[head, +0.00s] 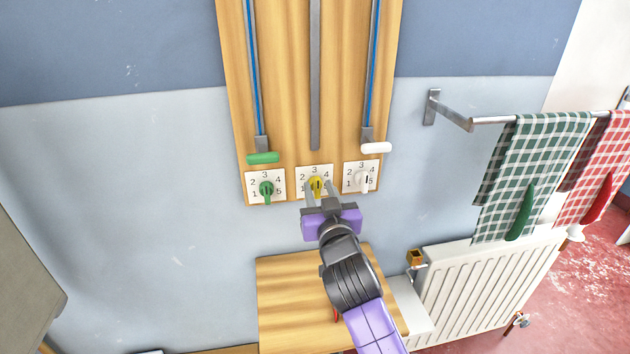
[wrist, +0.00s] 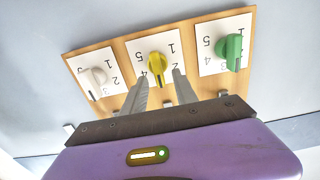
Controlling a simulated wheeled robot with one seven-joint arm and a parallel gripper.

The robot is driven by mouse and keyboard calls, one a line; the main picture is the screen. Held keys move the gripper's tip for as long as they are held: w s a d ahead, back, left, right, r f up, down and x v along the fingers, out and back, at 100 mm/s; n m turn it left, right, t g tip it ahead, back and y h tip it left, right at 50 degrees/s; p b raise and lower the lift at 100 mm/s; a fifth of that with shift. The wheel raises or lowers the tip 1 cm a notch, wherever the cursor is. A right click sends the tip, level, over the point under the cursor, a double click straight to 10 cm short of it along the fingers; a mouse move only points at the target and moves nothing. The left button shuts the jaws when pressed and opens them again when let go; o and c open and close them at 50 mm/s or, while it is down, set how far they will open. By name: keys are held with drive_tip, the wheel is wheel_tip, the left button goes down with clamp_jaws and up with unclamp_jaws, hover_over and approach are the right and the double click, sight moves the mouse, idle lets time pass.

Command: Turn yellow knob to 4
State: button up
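The yellow knob (head: 317,186) sits on the middle white number card (head: 302,173), between a green knob (head: 266,188) and a white knob (head: 363,178). The card carries digits from 1 at the left round to 5 at the right. My gripper (head: 318,184) is open, its fingers either side of the yellow knob and partly over the card. In the wrist view, turned upside down, the yellow knob (wrist: 156,64) shows between the two fingertips, with gaps on both sides. Its dark mark seems to point roughly toward 3; the exact setting is hard to tell.
The knobs are on a wooden wall board (head: 285,80). A green handle (head: 263,157) and a white handle (head: 376,148) hang above. A wooden shelf (head: 285,290) is below. A towel rail (head: 455,115) and radiator (head: 480,285) stand at right.

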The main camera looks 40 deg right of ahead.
sight(318, 186)
drive_tip(key=shift+x, duration=1.65)
clamp_jaws()
